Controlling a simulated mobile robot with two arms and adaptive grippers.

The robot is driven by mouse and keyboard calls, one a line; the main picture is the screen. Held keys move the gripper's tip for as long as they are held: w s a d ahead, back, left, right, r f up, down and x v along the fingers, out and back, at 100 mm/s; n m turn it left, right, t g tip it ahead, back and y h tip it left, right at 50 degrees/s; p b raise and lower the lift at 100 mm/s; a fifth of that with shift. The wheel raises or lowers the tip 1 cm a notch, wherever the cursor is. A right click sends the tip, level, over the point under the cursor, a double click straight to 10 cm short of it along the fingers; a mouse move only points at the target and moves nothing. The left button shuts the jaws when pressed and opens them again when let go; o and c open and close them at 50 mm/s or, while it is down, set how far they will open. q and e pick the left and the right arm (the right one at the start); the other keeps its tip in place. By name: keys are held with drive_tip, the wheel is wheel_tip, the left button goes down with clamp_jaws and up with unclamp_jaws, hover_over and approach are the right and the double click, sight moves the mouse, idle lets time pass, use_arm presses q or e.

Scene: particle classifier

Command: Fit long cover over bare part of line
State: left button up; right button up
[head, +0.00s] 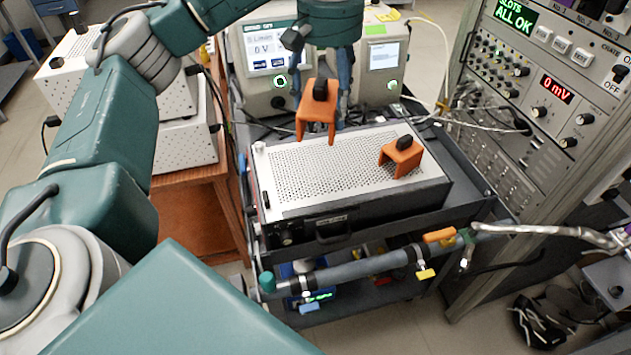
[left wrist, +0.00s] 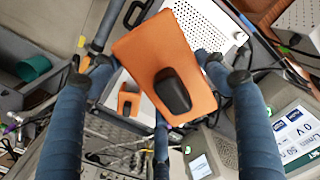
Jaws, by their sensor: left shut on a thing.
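My left gripper (head: 319,105) points down over the perforated box and is shut on an orange U-shaped cover (head: 317,114) with a black knob. The same cover (left wrist: 152,55) fills the middle of the left wrist view, between the blue fingers. It is held above the back of the box, apart from the line. A second orange cover (head: 400,157) stands on the box's right side; it looks small in the wrist view (left wrist: 129,104). The grey line (head: 365,268) runs along the cart's front, with a paler stretch (head: 545,231) at right. My right gripper is not in view.
The perforated box (head: 335,165) sits on the cart's top. Coloured tags, including a yellow one (head: 425,274), hang around the line. Two display instruments (head: 268,55) stand behind. A tall rack (head: 535,110) borders the right.

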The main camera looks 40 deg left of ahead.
use_arm(q)
drive_tip(key=shift+w+a+r, duration=0.15)
drive_tip(key=shift+a+r, duration=0.25)
drive_tip(key=shift+r, duration=0.05)
drive_tip(key=f, duration=1.5)
drive_tip(key=shift+s+a+f, duration=0.25)
drive_tip(key=shift+s+a, duration=0.05)
wheel_tip(320, 180, down, 4)
drive_tip(key=shift+r+p, duration=0.25)
drive_tip(key=shift+p, duration=0.35)
drive_tip(key=shift+w+f, duration=0.1)
drive_tip(key=shift+f, duration=0.1)
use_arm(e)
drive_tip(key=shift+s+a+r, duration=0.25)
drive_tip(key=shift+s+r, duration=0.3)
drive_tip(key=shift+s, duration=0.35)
